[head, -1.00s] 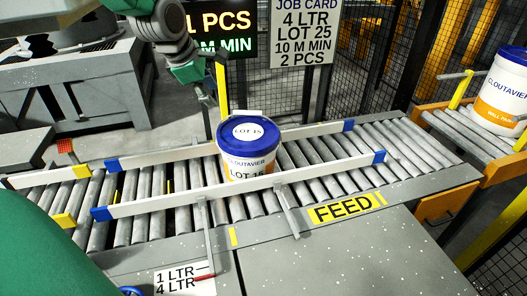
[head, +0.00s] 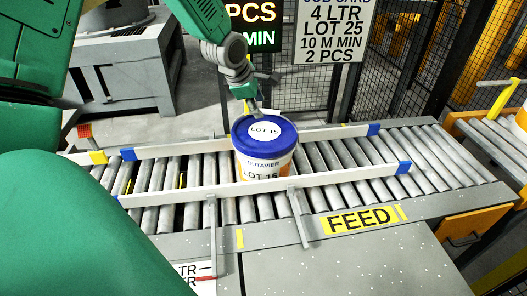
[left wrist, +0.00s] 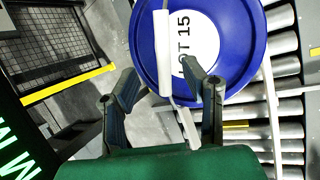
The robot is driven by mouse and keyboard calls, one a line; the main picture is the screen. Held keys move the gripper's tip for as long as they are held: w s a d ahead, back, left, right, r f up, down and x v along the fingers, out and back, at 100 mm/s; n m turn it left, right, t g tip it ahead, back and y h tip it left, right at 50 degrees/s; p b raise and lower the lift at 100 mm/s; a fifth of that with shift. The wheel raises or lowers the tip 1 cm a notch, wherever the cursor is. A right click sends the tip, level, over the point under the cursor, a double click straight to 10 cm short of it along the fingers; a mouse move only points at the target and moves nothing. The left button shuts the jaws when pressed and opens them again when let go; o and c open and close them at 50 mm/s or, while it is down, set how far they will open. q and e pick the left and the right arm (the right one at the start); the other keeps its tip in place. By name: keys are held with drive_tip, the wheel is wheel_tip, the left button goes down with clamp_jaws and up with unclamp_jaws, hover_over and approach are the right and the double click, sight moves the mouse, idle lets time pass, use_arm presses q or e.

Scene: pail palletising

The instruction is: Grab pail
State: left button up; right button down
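The pail (head: 265,163) stands upright on the feed conveyor between two white guide rails. It has a blue lid with a white LOT 15 label, and a white and orange body. My left gripper (head: 250,103) is just above the far edge of the lid, pointing down. In the left wrist view the blue lid (left wrist: 238,50) fills the top, and my left gripper (left wrist: 164,80) has its two fingers spread with a white bar between them. I cannot tell whether that bar is the pail's handle. I see no firm contact. My right gripper is not in view.
The near guide rail (head: 330,179) and far guide rail (head: 330,134) flank the pail. A job card (head: 334,28) reading LOT 25 and a display (head: 252,25) hang behind, by a mesh fence. The rollers (head: 440,150) to the right are clear.

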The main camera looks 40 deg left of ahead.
sight(265, 111)
use_arm(q)
drive_tip(key=f, duration=0.1)
drive_tip(key=w+d+f, duration=0.1)
drive_tip(key=w+f, duration=0.1)
drive_tip(key=shift+d, duration=0.25)
drive_tip(key=shift+a, duration=0.1)
drive_tip(key=shift+s+a, duration=0.2)
drive_tip(key=shift+a, duration=0.05)
clamp_jaws()
drive_tip(key=shift+w+a+f, duration=0.1)
drive_tip(key=shift+w+r, duration=0.15)
drive_tip(key=shift+r, duration=0.05)
